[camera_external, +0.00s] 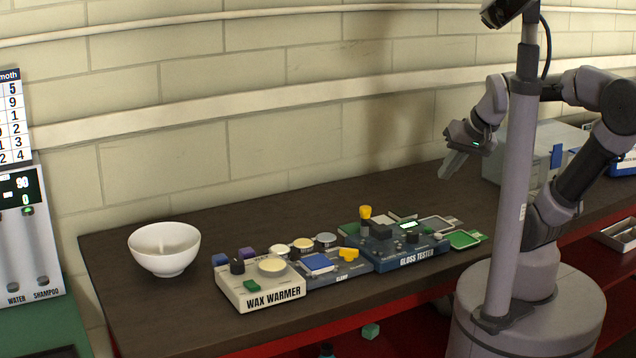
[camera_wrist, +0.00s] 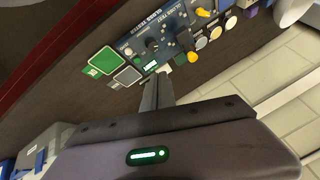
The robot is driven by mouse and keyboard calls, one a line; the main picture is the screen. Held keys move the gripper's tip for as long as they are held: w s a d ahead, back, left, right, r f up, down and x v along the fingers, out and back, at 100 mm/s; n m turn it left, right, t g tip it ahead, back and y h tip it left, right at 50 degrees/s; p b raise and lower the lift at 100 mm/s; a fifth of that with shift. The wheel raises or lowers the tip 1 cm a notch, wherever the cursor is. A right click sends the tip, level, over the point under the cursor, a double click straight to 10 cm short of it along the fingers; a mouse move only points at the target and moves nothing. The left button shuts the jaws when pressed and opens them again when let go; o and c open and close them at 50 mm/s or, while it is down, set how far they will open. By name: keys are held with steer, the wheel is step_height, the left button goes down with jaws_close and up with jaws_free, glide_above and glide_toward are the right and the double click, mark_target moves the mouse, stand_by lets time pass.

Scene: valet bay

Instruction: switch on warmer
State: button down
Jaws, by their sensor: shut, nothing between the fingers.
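The wax warmer (camera_external: 262,287) is a cream box with black lettering near the front edge of the dark bench. On its top are a black knob (camera_external: 237,266), a round pale disc (camera_external: 272,267) and a green rocker-like button (camera_external: 251,286). I cannot tell the switch's position. My gripper (camera_external: 447,172) is shut and empty, high above the bench, to the right of and well apart from the warmer. In the wrist view the closed fingers (camera_wrist: 158,92) point toward the gloss tester. I cannot make out the warmer clearly there.
The blue gloss tester (camera_external: 405,250), with a yellow-topped lever (camera_external: 365,212), stands right of the warmer. The clamp unit (camera_external: 335,268) lies between them. Round tins (camera_external: 303,245) sit behind. A white bowl (camera_external: 164,248) stands left. Green and grey cards (camera_external: 464,239) lie right. The bench's back is clear.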

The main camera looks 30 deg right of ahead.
steer(key=w+n+t+p, duration=0.15)
steer(key=w+n, duration=0.25)
steer(key=w, duration=0.9)
steer(key=w+a+f+n+t+y+p, duration=0.1)
steer(key=w+a+n+t+y, duration=0.2)
steer(key=w+a+n, duration=0.5)
steer(key=s+a+f+n+g+y+p, duration=0.1)
steer(key=a+f+n+g+y, duration=0.15)
steer(key=a, duration=0.55)
steer(key=a+f+n+g+y, duration=0.1)
steer(key=a+f+y, duration=0.25)
steer(key=a, duration=0.55)
steer(key=s+a+f+n+g+y, duration=0.2)
steer(key=s+a+g, duration=0.2)
steer(key=s, duration=0.2)
steer(key=s+a+f+n+g+y+p, duration=0.1)
steer(key=s+a+f+n+g+y, duration=0.1)
steer(key=s, duration=0.5)
steer(key=a+n+g+y, duration=0.1)
steer(key=a+g, duration=0.1)
steer(key=a, duration=0.1)
steer(key=shift+f, duration=0.15)
steer(key=shift+s, duration=0.1)
